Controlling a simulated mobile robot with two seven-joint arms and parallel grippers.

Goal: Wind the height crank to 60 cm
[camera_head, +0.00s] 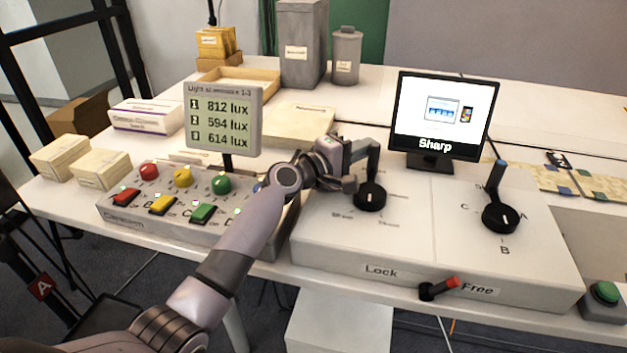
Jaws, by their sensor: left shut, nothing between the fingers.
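Two black rotary cranks with white pointer marks sit on the light grey control box. The left crank (370,198) has small labels around it that I cannot read. The right crank (500,218) has an upright handle with a blue tip (500,163) and letters around it, including C, A and B. My left gripper (362,164) is shut and empty, just above and behind the left crank; it hides part of that crank, and I cannot tell if they touch. A red-tipped lever (440,288) on the box front points towards Free, away from Lock. My right gripper is out of view.
A monitor (436,150) reading Sharp stands behind the box. A lux display (224,118) rises behind the coloured button panel (112,212) on the left. A green button (606,292) is at the right edge. Boxes and grey bins (302,45) stand at the back.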

